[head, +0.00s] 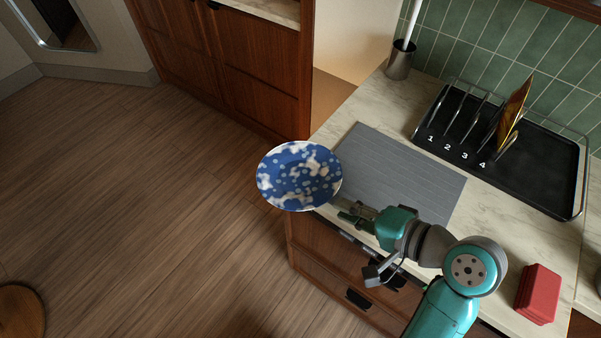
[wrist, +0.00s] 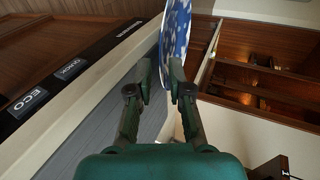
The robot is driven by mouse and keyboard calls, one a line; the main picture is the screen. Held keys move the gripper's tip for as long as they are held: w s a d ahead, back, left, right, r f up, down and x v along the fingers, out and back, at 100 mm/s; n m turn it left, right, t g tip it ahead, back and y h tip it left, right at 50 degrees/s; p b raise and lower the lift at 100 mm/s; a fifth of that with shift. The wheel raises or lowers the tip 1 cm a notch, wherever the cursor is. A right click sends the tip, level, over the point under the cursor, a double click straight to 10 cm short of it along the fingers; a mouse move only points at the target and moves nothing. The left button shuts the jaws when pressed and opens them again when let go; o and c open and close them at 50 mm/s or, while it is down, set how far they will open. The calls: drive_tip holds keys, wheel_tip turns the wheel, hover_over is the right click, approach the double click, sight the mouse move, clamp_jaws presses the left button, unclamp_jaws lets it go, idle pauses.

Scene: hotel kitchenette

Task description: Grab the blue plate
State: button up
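The blue plate (head: 299,176) has white and light-blue speckles. In the head view it is in the air at the front-left edge of the counter, partly over the floor. My gripper (head: 346,211) is at its lower right rim. In the wrist view the blue plate (wrist: 177,35) shows nearly edge-on, its rim between the two fingers of my gripper (wrist: 162,72). The right finger hides part of the rim.
A grey mat (head: 400,178) lies on the marble counter (head: 355,112). Behind it stands a black rack (head: 545,170) with slots marked 1 to 4 and a yellow-gold plate (head: 514,112) near slot 4. A red block (head: 538,294) lies at right. A utensil holder (head: 399,62) stands at the back.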

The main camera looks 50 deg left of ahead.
sight(326, 201)
drive_tip(key=shift+x, duration=3.25)
drive_tip(key=shift+r, duration=0.1)
drive_tip(key=shift+c, duration=0.3)
clamp_jaws()
